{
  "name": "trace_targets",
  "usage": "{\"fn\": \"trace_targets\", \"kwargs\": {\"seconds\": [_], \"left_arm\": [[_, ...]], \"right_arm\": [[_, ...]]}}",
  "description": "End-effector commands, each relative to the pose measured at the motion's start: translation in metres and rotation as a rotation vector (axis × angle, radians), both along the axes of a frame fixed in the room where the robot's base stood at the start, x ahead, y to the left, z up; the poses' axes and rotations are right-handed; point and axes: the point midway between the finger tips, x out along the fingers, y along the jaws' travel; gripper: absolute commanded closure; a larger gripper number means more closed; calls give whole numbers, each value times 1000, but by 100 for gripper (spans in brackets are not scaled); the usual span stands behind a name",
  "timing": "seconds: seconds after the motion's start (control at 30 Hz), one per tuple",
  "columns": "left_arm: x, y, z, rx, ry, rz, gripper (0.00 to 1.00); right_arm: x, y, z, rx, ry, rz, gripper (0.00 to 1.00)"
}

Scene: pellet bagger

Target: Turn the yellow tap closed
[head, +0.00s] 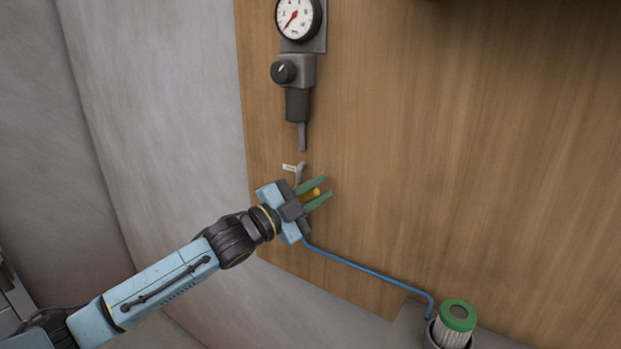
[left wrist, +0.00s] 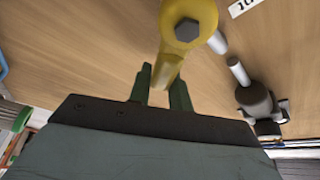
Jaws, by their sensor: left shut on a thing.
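The yellow tap (head: 316,192) is on the wooden panel, low under the gauge, and is mostly hidden by my left gripper in the head view. In the left wrist view the yellow tap (left wrist: 186,24) shows a round hub with a dark hex bolt and a lever reaching down between the fingers. My left gripper (head: 321,190) is shut on the tap's lever, with a green finger on either side; its fingertips also show in the left wrist view (left wrist: 163,85). My right gripper is in neither view.
A pressure gauge (head: 298,17) and a regulator with a black knob (head: 284,71) hang above the tap. A small white label (head: 289,168) is beside the pipe. A blue hose (head: 365,268) runs to a green-topped filter (head: 457,316) at lower right. The panel's right side is bare.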

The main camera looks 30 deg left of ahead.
Motion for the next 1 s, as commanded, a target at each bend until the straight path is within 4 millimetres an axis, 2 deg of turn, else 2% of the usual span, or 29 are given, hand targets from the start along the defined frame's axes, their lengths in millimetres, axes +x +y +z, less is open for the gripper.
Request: {"fn": "trace_targets", "kwargs": {"seconds": [0.5,1.0], "left_arm": [[0,-10,-27,424,-31,1,100],[-1,-10,-39,567,-43,1,100]], "right_arm": [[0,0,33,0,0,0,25],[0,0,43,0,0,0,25]]}}
